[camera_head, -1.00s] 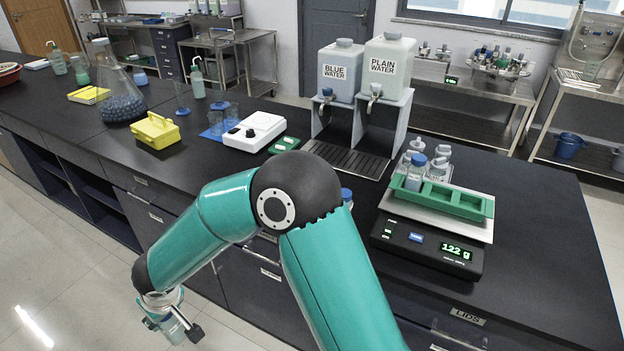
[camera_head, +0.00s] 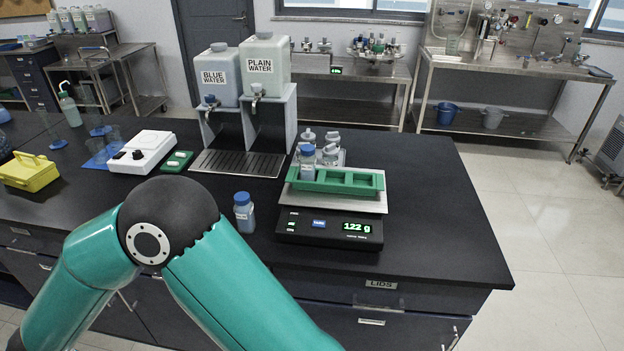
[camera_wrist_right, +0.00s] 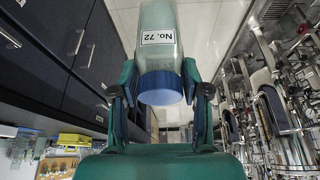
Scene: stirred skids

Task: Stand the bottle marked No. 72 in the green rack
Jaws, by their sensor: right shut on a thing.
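The bottle marked No. 72 (camera_wrist_right: 160,38) has a blue cap and is held by my right gripper (camera_wrist_right: 166,98), its fingers on either side around the cap end. The green rack (camera_head: 352,181) lies on a metal plate on the scale, in the head view. A blue-capped bottle (camera_head: 307,163) stands at its left end; the compartments to the right look empty. In the head view my right gripper is out of frame; a teal arm of mine crosses the lower left. My left gripper is not in view.
The scale (camera_head: 300,227) reads 122 g. Another blue-capped bottle (camera_head: 243,215) stands on the bench left of it, its label unreadable. Clear bottles (camera_head: 331,153) stand behind the rack. The water dispensers (camera_head: 262,70) stand behind left. The bench (camera_head: 440,210) right of the scale is clear.

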